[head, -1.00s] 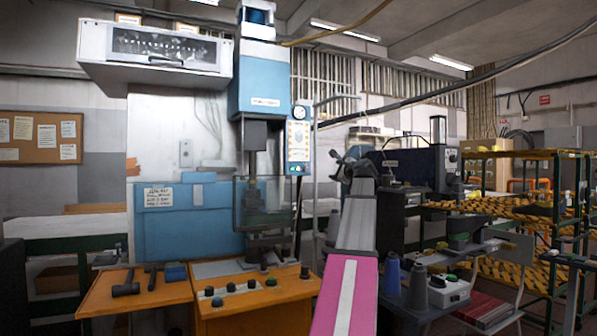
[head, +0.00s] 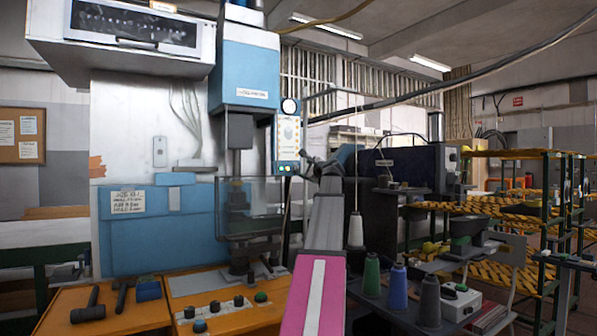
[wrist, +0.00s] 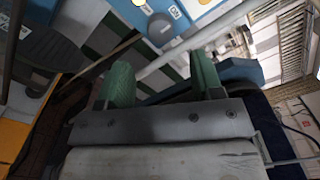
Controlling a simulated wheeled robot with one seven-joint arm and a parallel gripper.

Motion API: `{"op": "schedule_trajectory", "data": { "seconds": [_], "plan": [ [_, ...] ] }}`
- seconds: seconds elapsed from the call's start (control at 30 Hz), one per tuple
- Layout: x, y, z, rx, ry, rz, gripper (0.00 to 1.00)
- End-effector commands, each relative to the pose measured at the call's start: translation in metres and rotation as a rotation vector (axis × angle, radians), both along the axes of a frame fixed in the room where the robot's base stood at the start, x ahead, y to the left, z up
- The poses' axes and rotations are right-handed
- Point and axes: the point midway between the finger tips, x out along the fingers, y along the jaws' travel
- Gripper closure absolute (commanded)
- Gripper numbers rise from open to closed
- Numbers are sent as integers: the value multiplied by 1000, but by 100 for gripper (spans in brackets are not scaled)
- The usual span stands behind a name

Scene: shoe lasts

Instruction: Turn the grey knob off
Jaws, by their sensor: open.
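My gripper (wrist: 162,72) is open and empty in the wrist view, with two green fingers apart. Beyond the fingertips a round grey knob (wrist: 160,29) sits on a light blue panel, apart from the gripper. In the head view the narrow control panel (head: 280,150) on the blue machine's right side carries a dial gauge at its top and small lit lamps at its bottom. The knob is too small there to tell which way it is turned. My arm reaches up to just right of that panel, and its fingers are hard to make out there.
The blue press (head: 244,70) has a clear guard (head: 250,208) left of my arm. An orange console (head: 235,318) with several dark knobs stands below. Thread cones (head: 398,283) stand right of my arm. Yellow racks (head: 520,205) fill the right side.

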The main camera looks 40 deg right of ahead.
Motion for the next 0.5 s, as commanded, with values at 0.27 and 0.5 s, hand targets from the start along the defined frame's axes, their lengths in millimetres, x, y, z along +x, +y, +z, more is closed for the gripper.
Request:
{"op": "schedule_trajectory", "data": {
  "seconds": [0.27, 0.5],
  "plan": [
    [52, -7, 2, 1, 0, 1, 40],
    [71, -8, 1, 0, 0, 0, 40]
  ]
}}
